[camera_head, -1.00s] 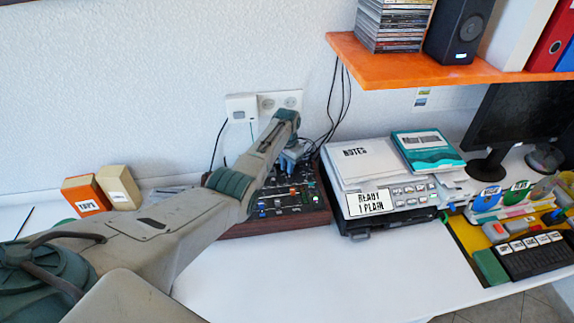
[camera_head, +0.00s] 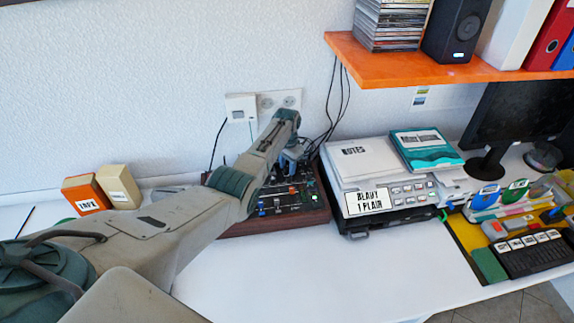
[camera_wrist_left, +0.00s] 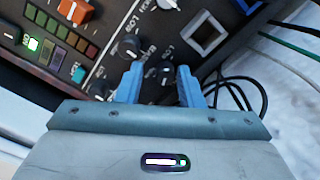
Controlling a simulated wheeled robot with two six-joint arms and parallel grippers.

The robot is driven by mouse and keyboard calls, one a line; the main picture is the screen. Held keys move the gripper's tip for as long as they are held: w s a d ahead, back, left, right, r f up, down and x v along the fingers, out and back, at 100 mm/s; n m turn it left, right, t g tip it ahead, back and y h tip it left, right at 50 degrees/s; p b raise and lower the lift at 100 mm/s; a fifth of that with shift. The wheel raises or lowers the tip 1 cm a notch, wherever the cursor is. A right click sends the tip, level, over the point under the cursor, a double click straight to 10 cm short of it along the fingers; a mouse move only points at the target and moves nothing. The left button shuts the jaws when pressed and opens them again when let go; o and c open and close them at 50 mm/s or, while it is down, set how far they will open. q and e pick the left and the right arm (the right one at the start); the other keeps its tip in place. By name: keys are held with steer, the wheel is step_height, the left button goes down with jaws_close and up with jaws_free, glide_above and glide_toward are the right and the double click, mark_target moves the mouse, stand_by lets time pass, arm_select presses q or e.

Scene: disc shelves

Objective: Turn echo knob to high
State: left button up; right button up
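The dark mixer panel with a wood-brown case (camera_head: 285,222) stands on the white desk, partly hidden by my left arm. My left gripper (camera_head: 294,154) is over its rear part; the fingers are small in the head view. In the left wrist view, the gripper (camera_wrist_left: 158,74) is open, with two blue fingers apart and a black knob (camera_wrist_left: 166,71) between their tips. I cannot tell whether they touch it. Another black knob (camera_wrist_left: 129,45) sits just beyond the left finger. "LO" marks show nearby, but the knob names are too blurred to read surely. My right gripper is not in view.
A printer (camera_head: 385,203) stands close to the mixer's right. An orange shelf (camera_head: 400,72) overhangs at the upper right. Cables (camera_head: 334,115) hang behind the mixer by the wall socket. Small boxes (camera_head: 120,187) stand to the left. The front desk is clear.

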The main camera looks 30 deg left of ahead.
mark_target(286, 167)
arm_select(q)
steer(key=shift+w+a+r, duration=0.15)
steer(key=shift+a+r, duration=0.05)
steer(key=shift+a, duration=0.15)
steer(key=shift+w+a+r+p, duration=0.1)
steer(key=shift+w+r+p, duration=0.1)
steer(key=shift+r+p, duration=0.65)
steer(key=r+p, duration=0.2)
steer(key=r, duration=0.1)
steer(key=r+p, duration=0.1)
steer(key=p, duration=0.1)
steer(key=shift+s+r, duration=0.25)
steer(key=shift+r, duration=0.05)
steer(key=shift+d+r+p, duration=0.35)
steer(key=shift+r+p, duration=0.3)
steer(key=shift+r, duration=0.05)
steer(key=shift+a+f, duration=0.1)
